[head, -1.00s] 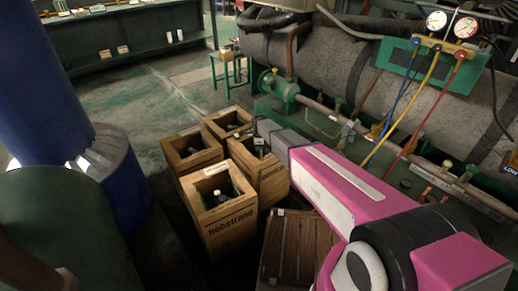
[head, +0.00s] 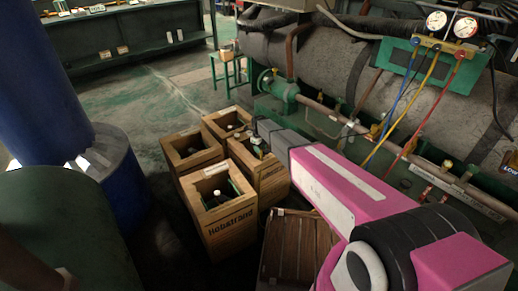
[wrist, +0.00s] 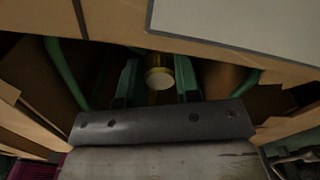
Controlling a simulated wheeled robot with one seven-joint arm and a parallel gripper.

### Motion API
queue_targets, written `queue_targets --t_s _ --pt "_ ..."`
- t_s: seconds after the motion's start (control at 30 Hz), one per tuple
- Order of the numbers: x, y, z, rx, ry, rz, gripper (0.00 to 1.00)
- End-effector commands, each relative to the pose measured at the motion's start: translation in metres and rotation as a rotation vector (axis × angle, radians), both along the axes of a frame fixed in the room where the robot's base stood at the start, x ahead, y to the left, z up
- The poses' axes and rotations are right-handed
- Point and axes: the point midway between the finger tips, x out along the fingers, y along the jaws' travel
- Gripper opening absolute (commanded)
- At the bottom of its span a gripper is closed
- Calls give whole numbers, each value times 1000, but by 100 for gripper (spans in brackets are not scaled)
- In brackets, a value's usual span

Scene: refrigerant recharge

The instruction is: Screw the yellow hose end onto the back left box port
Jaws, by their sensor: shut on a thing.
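My gripper (wrist: 159,82) is shut on a short round yellow-brass piece (wrist: 159,76) with a pale face, held between its two green fingers. I cannot tell whether this is the hose end. In the head view the yellow hose (head: 408,108) runs from the gauge set down to the left and goes out of sight behind my arm. Four wooden boxes stand on the floor: a back one (head: 241,114), a left one (head: 178,152), a right one (head: 272,178) and a front one (head: 228,230). My arm reaches over the right box, and its tip hides part of the boxes.
The gauge set (head: 450,28) with blue (head: 397,90) and red (head: 433,108) hoses hangs at the upper right, before a large grey tank (head: 330,65). A slatted wooden crate (head: 298,250) lies below my arm. A blue drum (head: 125,190) stands at left. Floor behind the boxes is free.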

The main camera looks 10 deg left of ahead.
Motion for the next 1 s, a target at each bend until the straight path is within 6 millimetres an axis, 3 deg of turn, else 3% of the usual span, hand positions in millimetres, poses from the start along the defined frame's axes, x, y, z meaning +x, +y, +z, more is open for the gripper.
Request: queue_targets --t_s 0.47,0.63,0.67,0.73,1.0 --pt "0 0 -2 -1 3 -94 8" --pt "0 0 -3 -1 3 -248 8" --pt "0 0 -3 -1 3 -253 38" --pt "0 0 -3 -1 3 -249 60" --pt "0 0 -1 0 1 -246 61"
